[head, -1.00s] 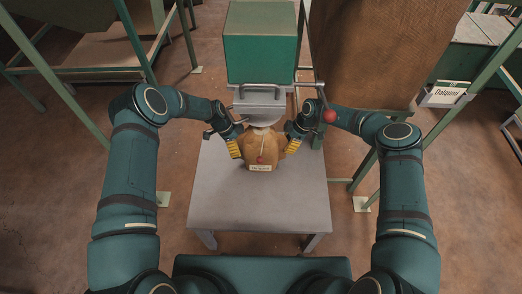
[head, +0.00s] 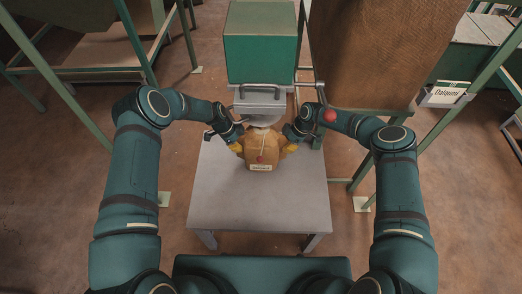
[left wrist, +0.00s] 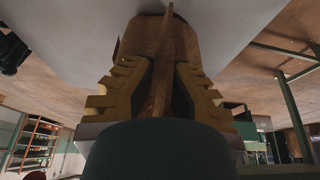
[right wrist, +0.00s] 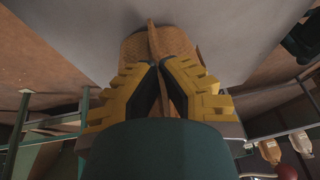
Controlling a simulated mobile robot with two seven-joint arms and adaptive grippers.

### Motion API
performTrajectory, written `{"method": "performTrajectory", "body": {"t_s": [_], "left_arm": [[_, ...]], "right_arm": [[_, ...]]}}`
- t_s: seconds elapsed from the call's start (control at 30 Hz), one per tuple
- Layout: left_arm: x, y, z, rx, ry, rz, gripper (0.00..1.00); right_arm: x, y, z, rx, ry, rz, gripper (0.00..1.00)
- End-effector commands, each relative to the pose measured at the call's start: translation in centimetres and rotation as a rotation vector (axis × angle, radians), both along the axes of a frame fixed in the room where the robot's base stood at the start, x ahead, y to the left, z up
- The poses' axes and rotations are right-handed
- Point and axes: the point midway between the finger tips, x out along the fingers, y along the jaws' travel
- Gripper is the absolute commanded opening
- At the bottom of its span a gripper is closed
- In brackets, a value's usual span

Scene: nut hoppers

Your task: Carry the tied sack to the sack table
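My left gripper (head: 238,148) is at the sack's left side. In the left wrist view its fingers (left wrist: 163,65) are closed in on a narrow upright fold of the sack. My right gripper (head: 291,148) is at the right side. In the right wrist view its fingertips (right wrist: 157,64) press on a similar fold. The grippers partly hide the sack's sides. I cannot tell which surface is the sack table.
A green hopper box (head: 261,45) with a grey metal outlet (head: 262,98) stands right behind the sack. A large brown panel (head: 378,50) and green posts stand at right, with a sign (head: 443,95). A shelf frame (head: 105,55) is at left. The table's front half is clear.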

Motion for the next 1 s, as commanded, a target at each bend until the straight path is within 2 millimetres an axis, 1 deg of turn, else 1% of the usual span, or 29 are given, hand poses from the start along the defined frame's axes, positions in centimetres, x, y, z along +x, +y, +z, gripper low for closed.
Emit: {"method": "performTrajectory", "body": {"t_s": [0.03,0.27,0.47,1.0], "left_arm": [[0.0,-0.5,0.0,-0.007,0.001,0.002,0.0],[0.0,-0.7,0.3,-0.01,0.0,0.002,0.0],[0.0,-0.8,0.9,-0.012,0.001,0.002,0.0],[0.0,-1.1,4.8,-0.014,0.0,-0.001,0.0]], "right_arm": [[-0.2,0.4,-0.1,0.005,0.005,0.004,0.0],[-0.2,0.6,0.1,0.009,0.005,0.005,0.0],[-0.3,0.7,0.8,0.011,0.005,0.007,0.0],[-0.3,1.1,4.7,0.017,0.005,0.009,0.0]]}}
